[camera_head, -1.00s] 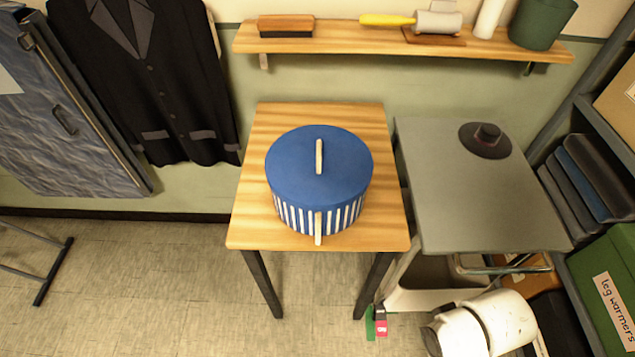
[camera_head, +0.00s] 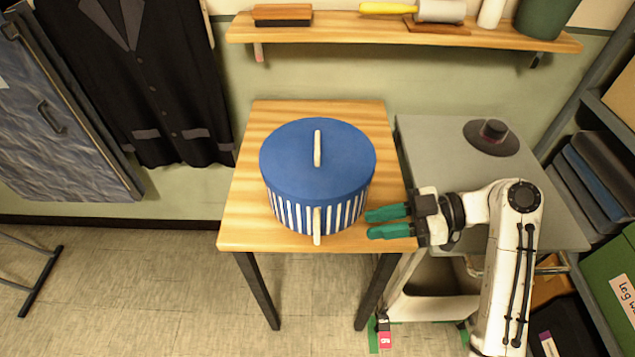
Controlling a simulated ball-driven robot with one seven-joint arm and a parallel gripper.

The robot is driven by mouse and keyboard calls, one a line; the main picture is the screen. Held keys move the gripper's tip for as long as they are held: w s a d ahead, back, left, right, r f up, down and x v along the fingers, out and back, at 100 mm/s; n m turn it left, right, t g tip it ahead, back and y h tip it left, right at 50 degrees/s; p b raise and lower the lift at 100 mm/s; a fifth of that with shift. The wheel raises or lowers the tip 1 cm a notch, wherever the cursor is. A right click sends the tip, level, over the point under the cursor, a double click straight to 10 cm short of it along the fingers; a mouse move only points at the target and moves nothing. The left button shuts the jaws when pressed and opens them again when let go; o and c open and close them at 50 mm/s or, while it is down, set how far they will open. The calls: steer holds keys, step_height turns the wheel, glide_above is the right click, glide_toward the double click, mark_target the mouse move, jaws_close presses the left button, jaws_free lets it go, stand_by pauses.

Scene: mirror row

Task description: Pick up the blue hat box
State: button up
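The blue hat box (camera_head: 317,160) stands upright on a small wooden table (camera_head: 260,115). It is round, with a plain blue lid, blue and white striped sides, a pale handle on the lid and a pale tab at the front. My gripper (camera_head: 368,223) is just right of the box's lower side, with its green fingers pointing left over the table. The fingers are apart with a small gap and nothing shows between them. I cannot tell whether a fingertip touches the box.
A grey cart (camera_head: 440,150) with a dark hat (camera_head: 491,137) stands to the right, under my arm. A wall shelf (camera_head: 400,32) with brushes and pots runs above. A shelf rack (camera_head: 567,110) is at far right. A dark jacket (camera_head: 135,80) hangs left.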

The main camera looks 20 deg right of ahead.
steer(key=p, duration=0.2)
glide_above(329, 230)
steer(key=s+a, duration=0.1)
steer(key=s, duration=0.2)
steer(key=f, duration=0.2)
steer(key=shift+s+a+f, duration=0.2)
steer(key=shift+f, duration=0.1)
jaws_close()
steer(key=shift+r, duration=0.15)
